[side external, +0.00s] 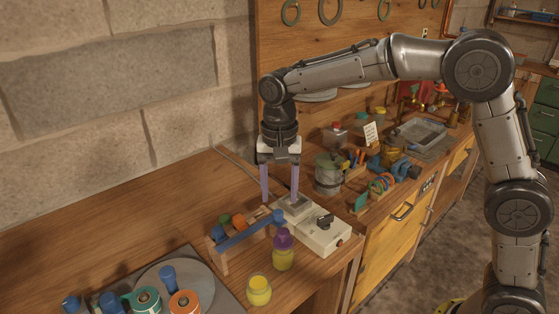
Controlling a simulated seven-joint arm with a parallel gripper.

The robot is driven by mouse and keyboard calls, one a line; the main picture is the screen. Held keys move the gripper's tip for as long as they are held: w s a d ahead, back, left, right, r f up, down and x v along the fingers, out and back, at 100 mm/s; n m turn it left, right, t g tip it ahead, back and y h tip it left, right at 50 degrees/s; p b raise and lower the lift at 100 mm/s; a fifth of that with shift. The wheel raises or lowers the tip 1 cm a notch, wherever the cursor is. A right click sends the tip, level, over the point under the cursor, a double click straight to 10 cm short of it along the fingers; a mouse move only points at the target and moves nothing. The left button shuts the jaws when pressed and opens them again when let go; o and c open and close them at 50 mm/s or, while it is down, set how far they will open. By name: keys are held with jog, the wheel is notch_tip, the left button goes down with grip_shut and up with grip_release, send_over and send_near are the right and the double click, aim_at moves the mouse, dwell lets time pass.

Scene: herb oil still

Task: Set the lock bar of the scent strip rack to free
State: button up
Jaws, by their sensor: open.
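What looks like the scent strip rack, a small wooden rack (222,262), stands near the front of the bench. A blue bar (245,238) with a round blue end lies along its near side, sloping up to the right. It appears to be the lock bar; I cannot read its setting. Green, orange and other small pieces sit behind the bar. My gripper (280,199) points down, its two purple fingers apart with nothing seen between them. It appears above and behind the bar's right end; its exact height and any contact are unclear.
A pale box with a black knob (323,223) stands right of the rack. A purple-capped yellow jar (283,258) and an open yellow jar (259,290) stand in front. A grey tray with spools (147,299) lies at lower left. The bench's left part is clear.

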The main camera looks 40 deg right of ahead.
notch_tip(320, 180, up, 9)
dwell(0.3)
jog(key=shift+r, duration=0.1)
jog(key=s+d+r+t, duration=0.2)
jog(key=s+d+r, duration=0.2)
jog(key=s, duration=0.3)
jog(key=s+d+r+t, duration=0.1)
jog(key=s+d+r, duration=0.35)
jog(key=s, duration=0.25)
jog(key=s+d+f+n+t, duration=0.2)
jog(key=s+d+f+n, duration=0.1)
jog(key=s+f+n, duration=0.6)
jog(key=s+f, duration=0.3)
jog(key=f, duration=0.1)
jog(key=shift+s+f+t, duration=0.15)
jog(key=shift+s+t, duration=0.15)
